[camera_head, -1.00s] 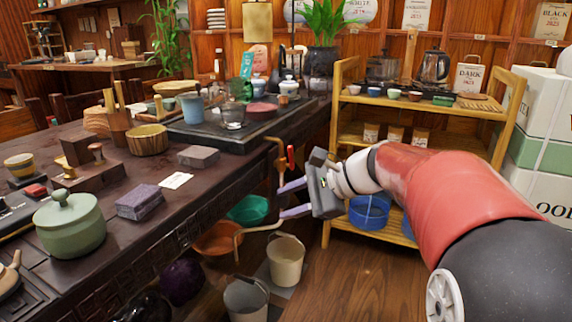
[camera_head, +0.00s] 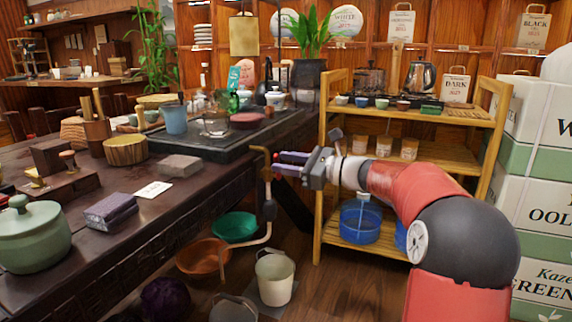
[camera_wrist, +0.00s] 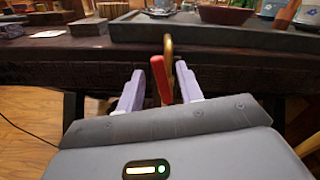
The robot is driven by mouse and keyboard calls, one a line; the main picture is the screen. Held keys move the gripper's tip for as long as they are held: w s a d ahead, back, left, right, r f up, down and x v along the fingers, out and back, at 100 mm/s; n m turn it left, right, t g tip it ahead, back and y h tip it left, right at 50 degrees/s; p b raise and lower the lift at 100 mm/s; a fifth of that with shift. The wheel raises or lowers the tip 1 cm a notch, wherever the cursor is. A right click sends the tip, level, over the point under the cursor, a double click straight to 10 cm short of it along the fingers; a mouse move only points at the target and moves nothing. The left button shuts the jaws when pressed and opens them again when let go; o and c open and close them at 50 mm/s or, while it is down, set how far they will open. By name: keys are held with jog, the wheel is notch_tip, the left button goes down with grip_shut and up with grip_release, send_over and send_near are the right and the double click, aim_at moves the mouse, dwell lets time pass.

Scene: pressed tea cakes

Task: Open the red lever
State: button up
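The red lever (camera_wrist: 160,80) stands upright on a brass-coloured pipe (camera_wrist: 168,45) at the front edge of the dark table. In the wrist view it lies between the two lavender fingers of my gripper (camera_wrist: 160,70), with visible gaps on both sides. My gripper is open and holds nothing. In the head view my gripper (camera_head: 279,163) reaches left to the pipe (camera_head: 267,190), its fingers level with the lever's height. Only a small bit of red shows there, as the fingers cover most of the lever.
The dark table (camera_head: 190,205) carries a tea tray, boxes and a green pot (camera_head: 35,240). A cream bucket (camera_head: 275,278), a green basin (camera_head: 236,226) and an orange basin (camera_head: 203,257) are below. A wooden shelf (camera_head: 440,118) stands behind my arm.

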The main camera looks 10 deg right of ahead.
jog(key=shift+w+a, duration=0.1)
jog(key=shift+a, duration=0.1)
jog(key=shift+c, duration=0.5)
grip_shut()
jog(key=p, duration=0.2)
jog(key=r+m+p, duration=0.1)
jog(key=p, duration=0.1)
jog(key=shift+w+d+m, duration=0.25)
jog(key=shift+m, duration=0.05)
jog(key=shift+w+d+f+m+p, duration=0.15)
jog(key=shift+m+p, duration=0.35)
jog(key=shift+p, duration=0.75)
jog(key=shift+w+f+m+p, duration=0.1)
jog(key=shift+f+m+p, duration=0.15)
jog(key=shift+m+p, duration=0.05)
jog(key=shift+o, duration=0.5)
grip_release()
